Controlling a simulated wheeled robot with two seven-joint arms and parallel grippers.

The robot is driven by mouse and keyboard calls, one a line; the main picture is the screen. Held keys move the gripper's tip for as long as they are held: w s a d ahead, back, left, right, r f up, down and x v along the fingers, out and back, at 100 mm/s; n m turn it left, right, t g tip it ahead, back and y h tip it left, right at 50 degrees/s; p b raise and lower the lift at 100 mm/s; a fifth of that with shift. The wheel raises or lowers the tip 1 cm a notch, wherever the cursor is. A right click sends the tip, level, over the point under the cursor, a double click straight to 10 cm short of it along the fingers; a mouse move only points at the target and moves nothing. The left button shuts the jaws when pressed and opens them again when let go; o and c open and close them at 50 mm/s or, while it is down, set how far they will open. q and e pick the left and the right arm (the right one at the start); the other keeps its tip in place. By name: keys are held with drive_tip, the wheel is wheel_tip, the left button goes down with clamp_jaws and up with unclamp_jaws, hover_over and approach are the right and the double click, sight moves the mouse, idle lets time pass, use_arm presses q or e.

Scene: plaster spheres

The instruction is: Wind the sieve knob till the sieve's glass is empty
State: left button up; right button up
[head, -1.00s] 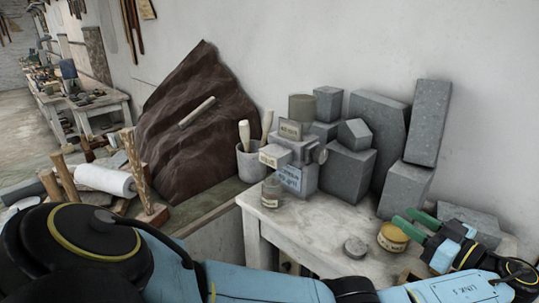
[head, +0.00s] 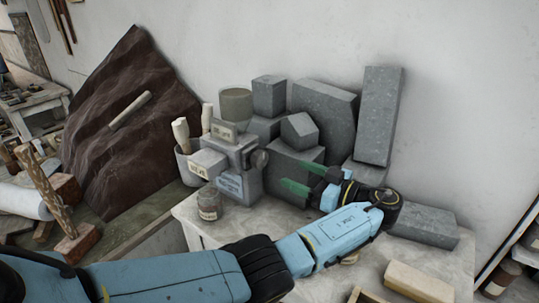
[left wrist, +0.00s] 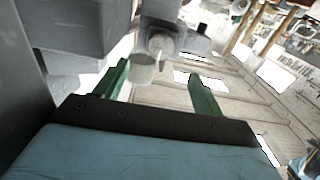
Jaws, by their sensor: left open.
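The sieve (head: 238,183) is a grey box-like machine with paper labels, standing at the left of the white table. Its round grey knob (head: 260,160) sticks out on the right side. In the left wrist view a grey round-ended part, seemingly the knob (left wrist: 147,68), shows ahead of the fingers. A small glass jar (head: 209,204) with a label stands at the sieve's front; its fill is too small to judge. My left gripper (head: 297,178) has green fingers, open and empty, pointing left toward the knob, a short gap away. It also shows in the left wrist view (left wrist: 159,70). My right gripper is out of view.
Grey stone blocks (head: 324,108) crowd behind the gripper along the wall. A pot with wooden-handled tools (head: 188,165) stands left of the sieve. A pale block (head: 420,282) lies at the table's front right. The table front (head: 230,225) is partly bare.

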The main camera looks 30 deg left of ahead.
sight(263, 161)
use_arm(q)
drive_tip(key=a+p, duration=0.1)
drive_tip(key=a, duration=0.5)
drive_tip(key=shift+r, duration=0.1)
drive_tip(key=shift+w+a+p, duration=0.15)
drive_tip(key=shift+a+p, duration=0.45)
drive_tip(key=shift+a, duration=0.65)
drive_tip(key=shift+w+a+p, duration=0.15)
drive_tip(key=shift+a+p, duration=0.15)
drive_tip(key=shift+a, duration=0.7)
drive_tip(key=shift+c, duration=1.9)
drive_tip(key=c, duration=0.6)
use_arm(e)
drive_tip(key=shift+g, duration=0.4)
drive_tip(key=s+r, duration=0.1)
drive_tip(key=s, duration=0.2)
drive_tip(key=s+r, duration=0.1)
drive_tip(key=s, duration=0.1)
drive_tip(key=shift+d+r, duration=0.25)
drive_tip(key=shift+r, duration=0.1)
use_arm(q)
drive_tip(key=shift+m, duration=0.3)
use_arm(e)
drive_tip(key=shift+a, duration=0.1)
